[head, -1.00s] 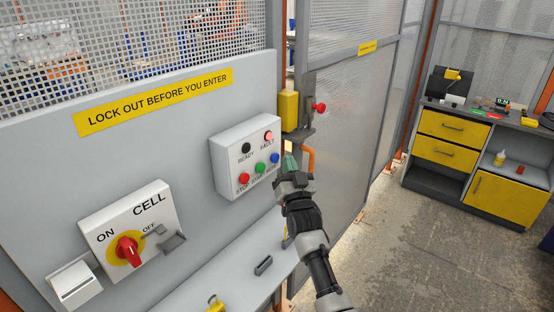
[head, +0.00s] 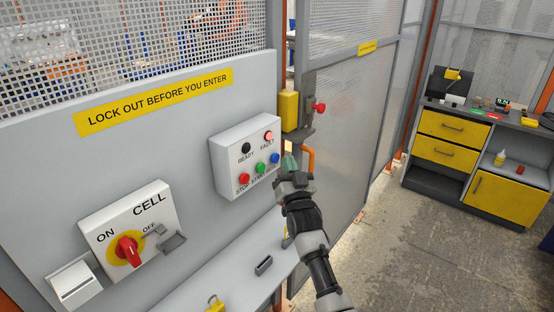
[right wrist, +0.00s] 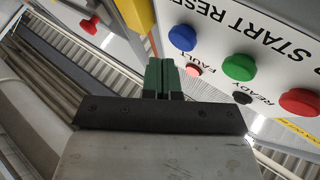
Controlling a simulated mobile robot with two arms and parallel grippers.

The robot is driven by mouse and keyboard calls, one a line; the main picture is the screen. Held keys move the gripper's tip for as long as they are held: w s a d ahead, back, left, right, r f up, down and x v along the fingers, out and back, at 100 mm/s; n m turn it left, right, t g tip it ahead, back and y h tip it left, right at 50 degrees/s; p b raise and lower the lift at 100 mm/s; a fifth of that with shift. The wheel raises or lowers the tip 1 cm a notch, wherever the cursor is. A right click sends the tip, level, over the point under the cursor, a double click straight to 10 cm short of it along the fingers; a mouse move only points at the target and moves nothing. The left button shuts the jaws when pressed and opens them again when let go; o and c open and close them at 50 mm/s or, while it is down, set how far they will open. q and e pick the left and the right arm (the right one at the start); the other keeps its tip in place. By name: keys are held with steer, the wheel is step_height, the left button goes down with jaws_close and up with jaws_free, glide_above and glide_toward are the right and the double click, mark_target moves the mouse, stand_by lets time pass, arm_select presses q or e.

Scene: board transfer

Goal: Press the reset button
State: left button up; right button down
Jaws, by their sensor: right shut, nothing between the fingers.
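The blue reset button (head: 275,158) is at the right end of the lower row on the white control box (head: 228,157). In the right wrist view the blue button (right wrist: 183,37) is just beside and beyond my fingertips. My right gripper (head: 289,163) is shut and empty, its green fingers together (right wrist: 162,64) close to the right of the button. They look apart from it. The green start button (head: 260,168) and red stop button (head: 243,179) are left of the blue one. The fault lamp (head: 268,135) glows pale red; the ready lamp (head: 246,148) is dark. My left gripper is not seen.
A yellow box (head: 289,110) and a red knob (head: 319,107) are on the gate post above my gripper. An orange handle (head: 308,158) is just right of it. A red rotary switch (head: 127,250) is at lower left. A shelf (head: 235,285) runs below the panel.

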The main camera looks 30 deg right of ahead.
steer(key=shift+w, duration=0.1)
steer(key=shift+w+a, duration=0.2)
steer(key=shift+w, duration=0.1)
steer(key=shift+w+a+b, duration=0.15)
steer(key=shift+w+b, duration=0.25)
steer(key=shift+b, duration=0.1)
stand_by(0.7)
steer(key=shift+s, duration=0.1)
steer(key=shift+s+d+p, duration=0.35)
steer(key=shift+s+p, duration=0.1)
steer(key=shift+s, duration=0.3)
steer(key=s, duration=0.1)
steer(key=s+d+p, duration=0.1)
steer(key=s, duration=0.1)
steer(key=s+d+p, duration=0.1)
steer(key=shift+s, duration=0.3)
